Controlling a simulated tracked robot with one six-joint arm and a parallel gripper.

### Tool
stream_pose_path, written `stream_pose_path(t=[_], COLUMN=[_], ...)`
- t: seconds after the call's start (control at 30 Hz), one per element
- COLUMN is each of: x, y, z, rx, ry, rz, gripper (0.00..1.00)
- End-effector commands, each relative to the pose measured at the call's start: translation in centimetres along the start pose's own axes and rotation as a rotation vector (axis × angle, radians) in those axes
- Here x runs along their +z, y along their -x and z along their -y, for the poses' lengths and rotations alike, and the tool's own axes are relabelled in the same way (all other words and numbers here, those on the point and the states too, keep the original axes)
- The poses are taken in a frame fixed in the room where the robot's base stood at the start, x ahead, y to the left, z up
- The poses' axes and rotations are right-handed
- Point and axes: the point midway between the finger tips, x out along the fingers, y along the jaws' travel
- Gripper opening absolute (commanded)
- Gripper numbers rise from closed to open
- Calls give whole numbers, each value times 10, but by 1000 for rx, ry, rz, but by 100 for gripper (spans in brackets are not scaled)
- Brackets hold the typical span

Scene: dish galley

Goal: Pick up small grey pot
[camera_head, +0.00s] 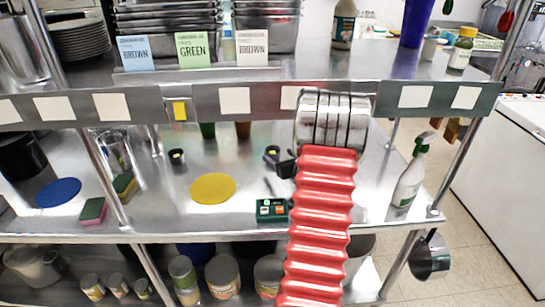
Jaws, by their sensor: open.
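A dark grey pot (430,259) with a handle hangs at the lower right, outside the shelf's right post. A larger grey pot (34,264) stands on the bottom shelf at the far left. I cannot tell for sure which is the small grey pot. My red ribbed arm rises from the bottom centre to a silver joint. My gripper (277,168), dark and partly hidden by the arm, shows just left of that joint, over the middle shelf. It is open, with nothing seen in it, well away from both pots.
The middle shelf (235,215) holds a yellow disc (212,188), a blue disc (58,192), sponges (93,210), a small green box (271,210) and a spray bottle (410,180). Several cans (221,276) stand below. Posts and the upper shelf edge (270,98) hem in the arm.

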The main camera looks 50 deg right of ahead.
Motion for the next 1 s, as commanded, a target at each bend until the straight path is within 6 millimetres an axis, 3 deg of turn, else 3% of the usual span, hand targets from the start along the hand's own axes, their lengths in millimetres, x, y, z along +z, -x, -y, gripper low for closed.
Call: stream_pose_path(t=[0.23,0.6,1.0], x=[0,1,2], y=[-8,-50,-52], z=[1,3,4], rx=[1,1,-1], ry=[1,1,0], rz=[0,-1,0], gripper=[71,71,71])
